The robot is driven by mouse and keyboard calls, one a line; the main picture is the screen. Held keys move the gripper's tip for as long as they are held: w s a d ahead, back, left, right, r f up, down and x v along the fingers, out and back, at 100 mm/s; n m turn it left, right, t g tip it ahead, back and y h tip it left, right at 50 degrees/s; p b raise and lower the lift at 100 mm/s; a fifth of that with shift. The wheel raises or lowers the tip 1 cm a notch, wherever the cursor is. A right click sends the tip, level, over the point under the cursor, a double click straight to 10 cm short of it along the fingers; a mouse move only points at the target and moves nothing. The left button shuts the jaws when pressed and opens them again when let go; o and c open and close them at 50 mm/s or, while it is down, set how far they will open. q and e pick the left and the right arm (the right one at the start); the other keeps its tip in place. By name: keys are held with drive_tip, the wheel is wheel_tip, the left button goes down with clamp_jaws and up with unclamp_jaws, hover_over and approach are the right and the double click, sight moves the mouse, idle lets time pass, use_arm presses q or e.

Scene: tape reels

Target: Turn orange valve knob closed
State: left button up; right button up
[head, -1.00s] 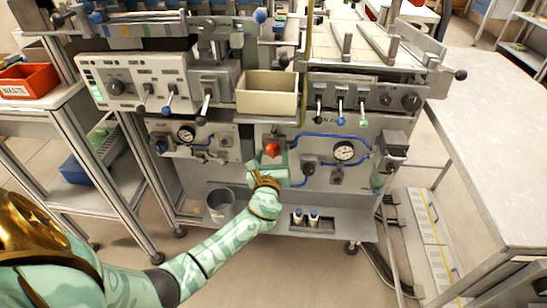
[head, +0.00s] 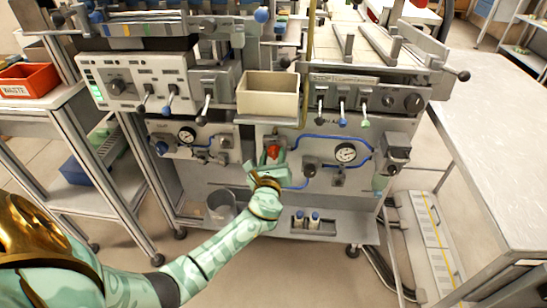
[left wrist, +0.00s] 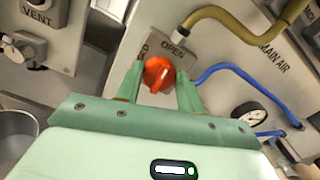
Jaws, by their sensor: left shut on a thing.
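The orange valve knob (head: 272,152) is on the lower grey panel of the machine, left of the blue hose. My left gripper (head: 271,159) reaches it from below and in front. In the left wrist view the knob (left wrist: 159,74) sits between the two green fingers (left wrist: 160,88), one on each side, and the gripper is shut on it. An "OPEN" label (left wrist: 173,46) shows just above the knob. The lettering left of the knob is partly hidden by a finger. My right gripper is not in view.
A yellow hose (left wrist: 225,22) and a blue hose (left wrist: 213,76) run close to the knob. A pressure gauge (head: 345,152) is to its right. A beige bin (head: 268,96) juts out above. A metal bucket (head: 221,207) and small bottles (head: 307,220) stand on the shelf below.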

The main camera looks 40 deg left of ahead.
use_arm(q)
drive_tip(key=shift+f+n+b, duration=0.25)
drive_tip(key=shift+n+b, duration=0.1)
drive_tip(key=shift+n, duration=0.45)
drive_tip(key=n+b, duration=0.1)
drive_tip(key=n, duration=0.1)
drive_tip(key=shift+s+f+n, duration=0.1)
drive_tip(key=shift+n, duration=0.2)
drive_tip(key=n+b, duration=0.2)
drive_tip(key=n, duration=0.1)
drive_tip(key=shift+n, duration=0.8)
drive_tip(key=n+b, duration=0.1)
drive_tip(key=n, duration=0.1)
drive_tip(key=shift+a+f+n+b, duration=0.1)
drive_tip(key=shift+n+b, duration=0.2)
drive_tip(key=shift+n, duration=0.5)
drive_tip(key=shift+n+b, duration=0.5)
drive_tip(key=shift+n, duration=0.6)
drive_tip(key=shift+n+b, duration=0.3)
drive_tip(key=shift+n, duration=0.8)
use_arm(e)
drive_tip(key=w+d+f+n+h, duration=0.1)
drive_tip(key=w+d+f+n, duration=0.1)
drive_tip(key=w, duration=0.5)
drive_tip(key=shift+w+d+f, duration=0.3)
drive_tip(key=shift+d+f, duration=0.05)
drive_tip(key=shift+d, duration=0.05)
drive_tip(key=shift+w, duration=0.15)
